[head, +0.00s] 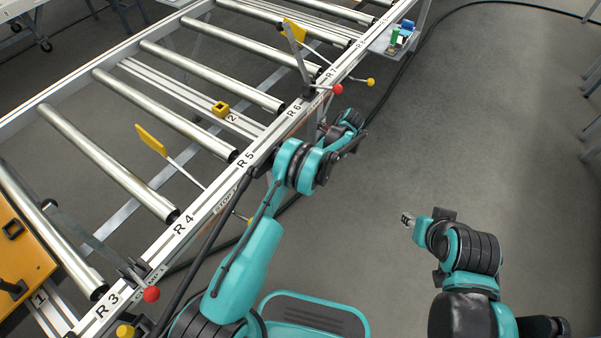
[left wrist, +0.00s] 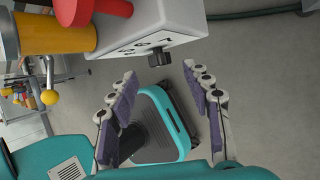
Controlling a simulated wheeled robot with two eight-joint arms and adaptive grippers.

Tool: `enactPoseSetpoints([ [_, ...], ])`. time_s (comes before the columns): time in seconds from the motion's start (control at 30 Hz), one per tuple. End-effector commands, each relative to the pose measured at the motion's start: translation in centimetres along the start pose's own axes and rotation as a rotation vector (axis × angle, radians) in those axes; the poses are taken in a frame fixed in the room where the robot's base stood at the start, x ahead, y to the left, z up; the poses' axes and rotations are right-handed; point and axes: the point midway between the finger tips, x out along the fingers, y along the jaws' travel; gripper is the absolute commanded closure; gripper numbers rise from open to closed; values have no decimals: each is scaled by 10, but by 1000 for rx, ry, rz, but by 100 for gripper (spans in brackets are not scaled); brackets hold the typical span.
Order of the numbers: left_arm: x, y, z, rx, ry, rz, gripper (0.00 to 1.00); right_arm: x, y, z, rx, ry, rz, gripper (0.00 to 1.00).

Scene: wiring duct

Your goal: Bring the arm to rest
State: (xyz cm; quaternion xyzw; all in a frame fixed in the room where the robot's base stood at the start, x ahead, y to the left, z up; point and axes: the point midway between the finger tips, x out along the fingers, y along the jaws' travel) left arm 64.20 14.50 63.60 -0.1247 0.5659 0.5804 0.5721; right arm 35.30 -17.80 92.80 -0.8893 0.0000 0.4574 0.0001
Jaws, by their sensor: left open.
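My left arm reaches up from the bottom of the head view, beside the roller frame's rail (head: 268,135). My left gripper (head: 354,142) is small and partly hidden behind its own wrist there. In the left wrist view, my left gripper (left wrist: 160,78) has its two padded fingers spread, with nothing between them. My right arm is folded at the lower right of the head view, over open floor. Its end (head: 406,219) points left and is too small to show whether the jaws are open.
In the left wrist view, a pale block (left wrist: 150,35) with a dark knob is close beyond the fingers, beside a red knob (left wrist: 75,10) on a yellow cylinder (left wrist: 55,34). Red-tipped levers (head: 337,89) stick out from the rail. Grey floor (head: 480,120) on the right is clear.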

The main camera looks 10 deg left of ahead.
Motion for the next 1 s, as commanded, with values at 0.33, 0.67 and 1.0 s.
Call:
enactPoseSetpoints([
  [0.33, -13, 0, 0, -1, 0, -4, 50, 0, 0, 0, 0, 0, 0, 60],
  [0.67, -13, 0, 0, -1, 0, -4, 50, 0, 0, 0, 0, 0, 0, 60],
  [1.0, -77, 46, 40, -246, 43, -137, 50, 0, 0, 0, 0, 0, 0, 60],
])
